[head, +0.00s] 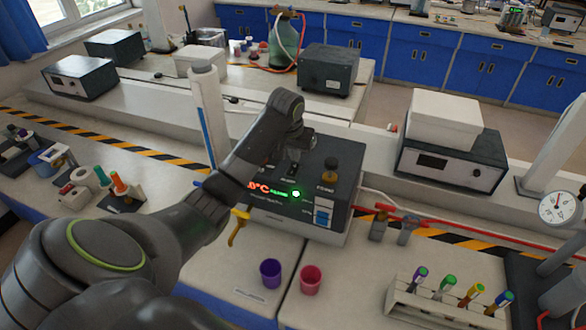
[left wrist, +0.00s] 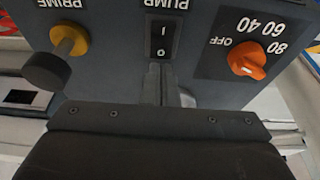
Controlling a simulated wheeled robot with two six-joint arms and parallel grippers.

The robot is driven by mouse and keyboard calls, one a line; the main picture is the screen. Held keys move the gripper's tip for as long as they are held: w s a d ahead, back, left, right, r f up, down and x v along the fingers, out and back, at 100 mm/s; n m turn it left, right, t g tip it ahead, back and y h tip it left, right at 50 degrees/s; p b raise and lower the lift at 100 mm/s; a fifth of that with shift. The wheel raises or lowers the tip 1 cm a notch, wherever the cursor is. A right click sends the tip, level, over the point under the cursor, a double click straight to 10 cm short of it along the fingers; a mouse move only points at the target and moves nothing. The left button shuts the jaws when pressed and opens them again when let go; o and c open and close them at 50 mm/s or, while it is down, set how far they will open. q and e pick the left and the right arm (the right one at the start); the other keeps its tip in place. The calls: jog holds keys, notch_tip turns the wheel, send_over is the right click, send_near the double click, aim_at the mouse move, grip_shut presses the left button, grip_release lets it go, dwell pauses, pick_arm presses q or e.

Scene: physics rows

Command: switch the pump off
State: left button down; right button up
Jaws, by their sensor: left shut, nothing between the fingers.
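The pump switch (left wrist: 162,40) is a black rocker marked I and O, under an upside-down PUMP label in the left wrist view. It sits on the top of a dark grey control unit (head: 338,178); in the head view my gripper hides it. I cannot tell which side of the rocker is pressed. My left gripper (head: 292,168) is shut and empty above the unit. In the left wrist view its fingertips (left wrist: 163,72) are close to the switch's O end; contact is unclear. My right gripper is not in view.
An orange knob (left wrist: 247,64) with an OFF mark and a yellow-and-black PRIME knob (left wrist: 68,46) flank the switch. The unit's front has a lit green lamp (head: 296,194) and red display. Purple (head: 270,272) and pink (head: 310,280) cups and a tube rack (head: 440,315) stand in front.

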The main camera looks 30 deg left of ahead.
aim_at(295, 165)
pick_arm(q)
jog(key=shift+f, duration=0.9)
dwell(0.3)
jog(key=shift+r, duration=0.15)
notch_tip(295, 165, up, 2)
jog(key=p, duration=0.2)
jog(key=shift+r+p, duration=0.2)
jog(key=shift+p, duration=0.2)
notch_tip(295, 165, up, 2)
jog(key=shift+r+p, duration=0.15)
jog(key=shift+p, duration=0.95)
jog(key=shift+r, duration=1.05)
jog(key=shift+f, duration=0.1)
